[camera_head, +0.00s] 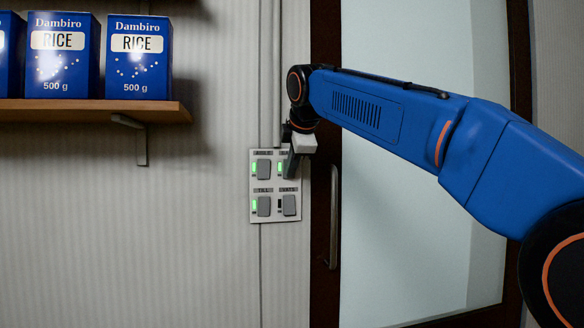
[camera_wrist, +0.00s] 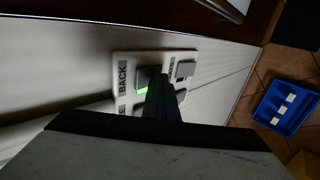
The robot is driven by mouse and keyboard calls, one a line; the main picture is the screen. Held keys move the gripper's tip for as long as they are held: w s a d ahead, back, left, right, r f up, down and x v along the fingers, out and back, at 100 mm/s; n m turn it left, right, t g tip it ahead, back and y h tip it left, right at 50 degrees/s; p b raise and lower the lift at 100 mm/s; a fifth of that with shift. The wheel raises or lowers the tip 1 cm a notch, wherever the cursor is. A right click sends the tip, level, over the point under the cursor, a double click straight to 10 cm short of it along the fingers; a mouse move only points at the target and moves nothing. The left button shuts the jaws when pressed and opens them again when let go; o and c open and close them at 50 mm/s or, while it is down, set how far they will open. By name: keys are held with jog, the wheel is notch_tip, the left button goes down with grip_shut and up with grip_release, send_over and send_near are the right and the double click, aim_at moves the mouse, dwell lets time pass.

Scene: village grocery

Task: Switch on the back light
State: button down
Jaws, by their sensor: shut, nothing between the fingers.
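The white switch panel (camera_head: 297,214) is on the wall left of the door frame, with two rows of two grey rocker switches. The back switch shows in the wrist view (camera_wrist: 147,74), next to a label reading BACK (camera_wrist: 122,78). It is the upper right switch in the head view, partly hidden by my gripper (camera_head: 290,173). A green light glows beside it (camera_wrist: 143,90). My gripper is shut and empty, its fingertips (camera_wrist: 160,82) at or just in front of that switch; I cannot tell whether they touch. The lower right switch (camera_head: 289,205) has a dark indicator; both left ones glow green.
A wooden shelf (camera_head: 90,109) with blue rice boxes (camera_head: 139,60) is at the upper left. A door with a handle (camera_head: 334,215) stands right of the panel. A blue crate (camera_wrist: 284,108) is on the tiled floor. The wall below the shelf is clear.

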jog(key=shift+r, duration=0.1)
jog(key=shift+r, duration=0.85)
jog(key=shift+f, duration=0.1)
jog(key=s+f+v, duration=0.1)
jog(key=v, duration=1.2)
jog(key=shift+s+d, duration=0.3)
jog(key=shift+s, duration=0.05)
jog(key=shift+f, duration=0.15)
